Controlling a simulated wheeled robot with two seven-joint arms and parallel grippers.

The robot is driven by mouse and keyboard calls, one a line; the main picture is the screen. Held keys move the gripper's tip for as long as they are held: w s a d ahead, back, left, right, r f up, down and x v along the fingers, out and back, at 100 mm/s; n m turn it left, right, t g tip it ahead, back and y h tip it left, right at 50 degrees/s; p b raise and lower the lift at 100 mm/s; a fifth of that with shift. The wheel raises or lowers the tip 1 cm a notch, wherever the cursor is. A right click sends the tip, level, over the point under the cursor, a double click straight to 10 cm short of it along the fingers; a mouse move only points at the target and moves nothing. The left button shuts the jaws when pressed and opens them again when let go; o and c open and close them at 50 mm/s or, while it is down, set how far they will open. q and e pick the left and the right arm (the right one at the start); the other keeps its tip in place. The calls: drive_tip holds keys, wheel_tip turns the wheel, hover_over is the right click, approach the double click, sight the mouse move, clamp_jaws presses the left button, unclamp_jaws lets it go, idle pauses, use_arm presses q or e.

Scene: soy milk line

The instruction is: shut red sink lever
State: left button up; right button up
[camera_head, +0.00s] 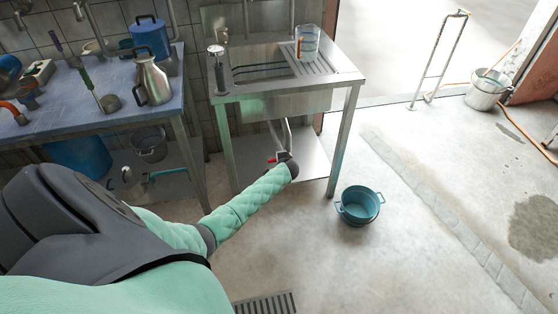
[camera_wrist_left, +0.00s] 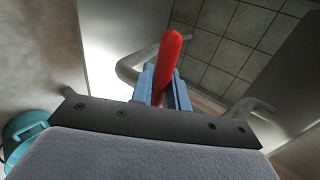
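The red sink lever (camera_wrist_left: 170,58) stands between the two blue fingers of my left gripper (camera_wrist_left: 163,88) in the left wrist view. The fingers are close together, one on each side of the lever, and look shut on it. In the head view my left gripper (camera_head: 284,159) is under the metal sink (camera_head: 284,78), by the drain pipe. Only a small red bit of the lever (camera_head: 271,160) shows there, and my wrist hides most of the fingers. My right gripper is in neither view.
A teal pot (camera_head: 358,205) stands on the floor right of the sink's legs. A blue-topped table (camera_head: 75,118) with kettles and tools stands at the left. A glass jug (camera_head: 307,42) sits on the sink's drainboard. The floor at right is mostly open.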

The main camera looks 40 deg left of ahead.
use_arm(q)
drive_tip(key=o, duration=0.4)
drive_tip(key=shift+w, duration=0.1)
drive_tip(key=shift+d, duration=0.1)
drive_tip(key=v, duration=0.7)
drive_tip(key=shift+s+d+r, duration=0.2)
drive_tip(key=shift+s+r, duration=0.05)
